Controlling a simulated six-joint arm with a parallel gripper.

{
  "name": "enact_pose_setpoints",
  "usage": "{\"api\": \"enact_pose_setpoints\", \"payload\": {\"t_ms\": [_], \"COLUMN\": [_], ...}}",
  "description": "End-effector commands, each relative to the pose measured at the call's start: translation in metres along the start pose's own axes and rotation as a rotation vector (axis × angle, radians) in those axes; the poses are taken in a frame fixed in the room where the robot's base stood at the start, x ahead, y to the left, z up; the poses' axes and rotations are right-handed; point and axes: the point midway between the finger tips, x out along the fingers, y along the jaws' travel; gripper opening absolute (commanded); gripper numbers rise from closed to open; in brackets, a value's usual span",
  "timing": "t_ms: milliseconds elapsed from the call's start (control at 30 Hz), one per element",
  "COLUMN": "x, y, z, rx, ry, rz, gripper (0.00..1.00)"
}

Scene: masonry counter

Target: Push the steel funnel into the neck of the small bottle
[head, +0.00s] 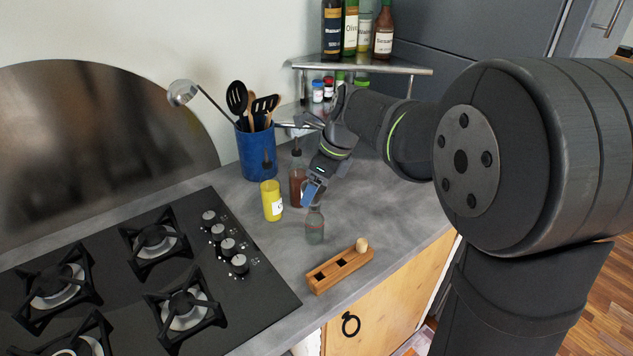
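The small bottle (315,229) is clear glass and stands upright on the grey counter, in front of the brown sauce bottle. My gripper (311,196) points down from the upper right, with its blue fingers just above the bottle's mouth. The steel funnel cannot be made out clearly; a small greyish shape shows at the fingertips by the bottle neck, and I cannot tell whether it is the funnel or the neck itself. The fingers are seen from the side and overlap, so the gap between them is hidden.
A yellow container (271,203) and a brown sauce bottle (297,186) stand close behind. A wooden block (339,271) with holes and a pale knob lies in front, near the counter edge. A blue utensil crock (257,158), gas hob (130,275) and corner shelf (355,67) surround them.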

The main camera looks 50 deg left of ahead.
Motion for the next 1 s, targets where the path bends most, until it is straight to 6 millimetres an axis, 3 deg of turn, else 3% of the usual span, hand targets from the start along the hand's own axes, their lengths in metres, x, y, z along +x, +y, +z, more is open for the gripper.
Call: {"api": "enact_pose_setpoints", "payload": {"t_ms": [233,367,800,1000], "x": [-0.003,-0.017,-0.121,-0.157], "y": [0.0,-0.001,-0.001,-0.001], "z": [0.0,0.0,0.0,0.0], "rx": [0.0,0.0,0.0,0.0], "ry": [0.0,-0.001,-0.001,-0.001], "rz": [-0.001,-0.002,-0.005,-0.003], "gripper": [0.76,0.76,0.76,0.76]}}
